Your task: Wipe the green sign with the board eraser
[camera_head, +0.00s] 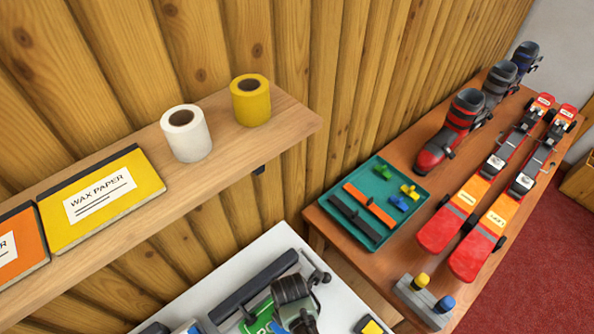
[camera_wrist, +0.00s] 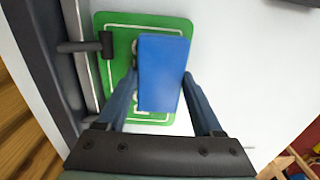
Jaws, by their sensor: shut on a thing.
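The green sign (camera_wrist: 115,35), with a white border line, lies on the white bench top in the wrist view. Part of it (camera_head: 263,318) shows beside my arm in the head view. My gripper (camera_wrist: 160,78) is shut on a blue block, the board eraser (camera_wrist: 164,65). The eraser is over the right and middle of the sign and hides part of its markings. I cannot tell whether it touches the sign.
A dark bar (camera_head: 252,285) with a T-shaped handle (camera_wrist: 90,46) lies along the sign's left side. A shelf (camera_head: 95,240) with paper rolls and wax paper overhangs the bench's wall side. A brown table (camera_head: 395,255) with skis and a green tray (camera_head: 357,190) stands to the right.

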